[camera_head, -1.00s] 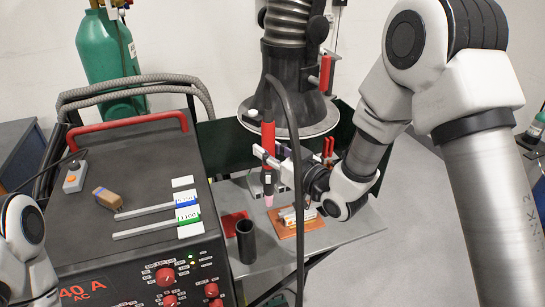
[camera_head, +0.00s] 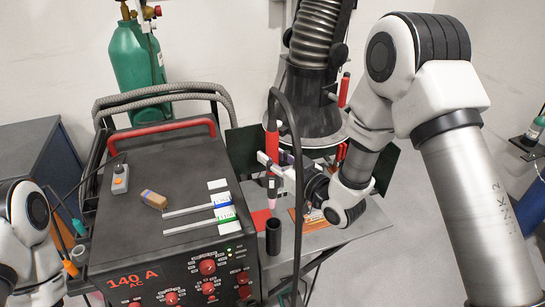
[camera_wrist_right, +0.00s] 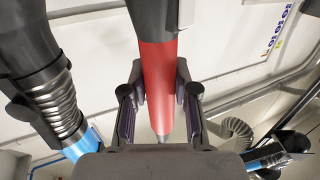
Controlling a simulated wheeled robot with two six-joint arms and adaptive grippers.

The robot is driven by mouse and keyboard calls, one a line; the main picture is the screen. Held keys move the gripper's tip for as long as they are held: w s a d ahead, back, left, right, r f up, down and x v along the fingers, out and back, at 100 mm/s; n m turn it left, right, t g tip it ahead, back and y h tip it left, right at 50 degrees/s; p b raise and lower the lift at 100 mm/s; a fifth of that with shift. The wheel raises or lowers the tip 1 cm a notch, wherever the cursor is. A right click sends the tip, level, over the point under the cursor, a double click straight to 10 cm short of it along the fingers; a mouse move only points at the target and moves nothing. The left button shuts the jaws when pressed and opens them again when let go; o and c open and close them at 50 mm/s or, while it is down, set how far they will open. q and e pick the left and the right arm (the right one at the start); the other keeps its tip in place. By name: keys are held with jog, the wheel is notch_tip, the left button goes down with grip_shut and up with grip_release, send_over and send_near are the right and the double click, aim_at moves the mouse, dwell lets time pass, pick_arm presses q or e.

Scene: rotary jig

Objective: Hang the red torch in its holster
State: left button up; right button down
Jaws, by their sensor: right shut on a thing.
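The torch (camera_head: 271,152) has a red handle, a dark lower body and a pink nozzle. It hangs nearly upright, nozzle down, above the work table. My right gripper (camera_head: 273,167) is shut around it. In the right wrist view the torch's red handle (camera_wrist_right: 160,80) runs between the two fingers. A black open-topped tube (camera_head: 273,238), which looks like the holster, stands beside the welder's right side. In the head view the nozzle appears just above the tube's mouth; the depth between them is unclear. My left arm shows at the left edge, its gripper out of view.
The welder (camera_head: 165,215) with a red handle bar fills the left and middle. A dark cable hangs down in front of the table (camera_head: 345,233). A fume hood (camera_head: 310,105) stands behind the torch. A red pad (camera_head: 260,218) lies near the tube. A green gas cylinder (camera_head: 137,62) is behind.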

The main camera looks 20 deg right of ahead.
aim_at(274, 206)
jog(key=f+b, duration=0.1)
jog(key=d+f+b, duration=0.1)
jog(key=f, duration=0.1)
jog(key=shift+w, duration=0.1)
jog(key=shift+a+f+b, duration=0.2)
jog(key=shift+f+b, duration=0.35)
jog(key=shift+a+f+b, duration=0.15)
jog(key=shift+f+b, duration=0.35)
notch_tip(274, 206, down, 3)
jog(key=b, duration=0.2)
jog(key=shift+d+b, duration=0.15)
jog(key=shift+b, duration=0.25)
notch_tip(274, 206, down, 6)
jog(key=b, duration=0.5)
jog(key=shift+f+b, duration=0.25)
jog(key=shift+b, duration=0.15)
jog(key=shift+f+b, duration=0.7)
jog(key=shift+b, duration=0.1)
jog(key=c, duration=0.8)
grip_release()
